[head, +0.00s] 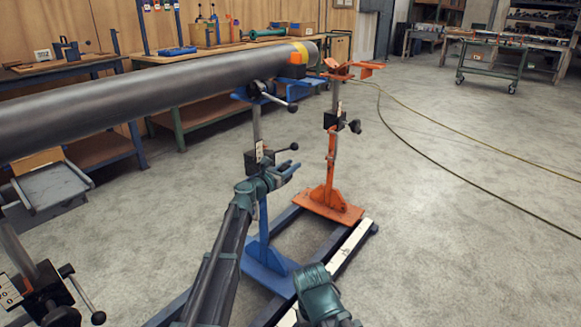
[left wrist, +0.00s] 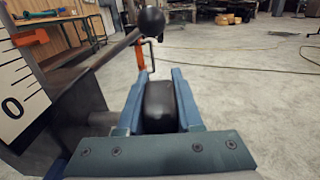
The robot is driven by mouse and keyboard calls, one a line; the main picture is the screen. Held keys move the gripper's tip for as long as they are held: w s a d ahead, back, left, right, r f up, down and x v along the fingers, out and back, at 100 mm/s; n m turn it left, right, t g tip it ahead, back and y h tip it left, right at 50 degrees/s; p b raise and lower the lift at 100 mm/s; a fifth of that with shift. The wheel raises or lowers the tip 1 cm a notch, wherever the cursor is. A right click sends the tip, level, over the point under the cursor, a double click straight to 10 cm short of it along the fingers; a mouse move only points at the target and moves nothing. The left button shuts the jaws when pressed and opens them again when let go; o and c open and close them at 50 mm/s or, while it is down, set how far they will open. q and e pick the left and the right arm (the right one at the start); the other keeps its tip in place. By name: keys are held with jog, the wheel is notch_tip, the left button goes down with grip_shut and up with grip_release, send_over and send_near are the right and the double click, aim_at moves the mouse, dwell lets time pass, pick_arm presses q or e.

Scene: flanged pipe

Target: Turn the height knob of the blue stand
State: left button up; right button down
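The blue stand (head: 263,218) stands in the middle of the head view, under the pipe's far end. Its black clamp block (head: 251,164) carries a lever with a black ball. The dark height knob (left wrist: 160,105) shows between my left fingers in the left wrist view; they flank it closely with no clear gap. My left gripper (head: 288,172) is at the block's near right side and looks shut on the knob. In the head view the knob is hidden by the gripper. My right gripper (head: 343,321) is cut off at the bottom edge, its finger state unclear.
The grey pipe (head: 130,98) runs overhead from the left. An orange stand (head: 330,165) stands just behind on the right. A ball-ended lever (left wrist: 151,22) is close above the left fingers. A white scale (left wrist: 15,88) is at left.

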pick_arm(q)
grip_shut()
jog(key=t+h+b, duration=0.1)
jog(key=b, duration=0.2)
jog(key=shift+s+f, duration=0.15)
jog(key=shift+a+r+t+b, duration=0.1)
jog(key=shift+r+t+b, duration=0.15)
jog(key=shift+t+b, duration=0.4)
jog(key=shift+s+r+h, duration=0.1)
jog(key=shift+r+h, duration=0.1)
jog(key=shift+h, duration=0.1)
jog(key=o, duration=0.8)
grip_release()
jog(key=shift+c, duration=0.2)
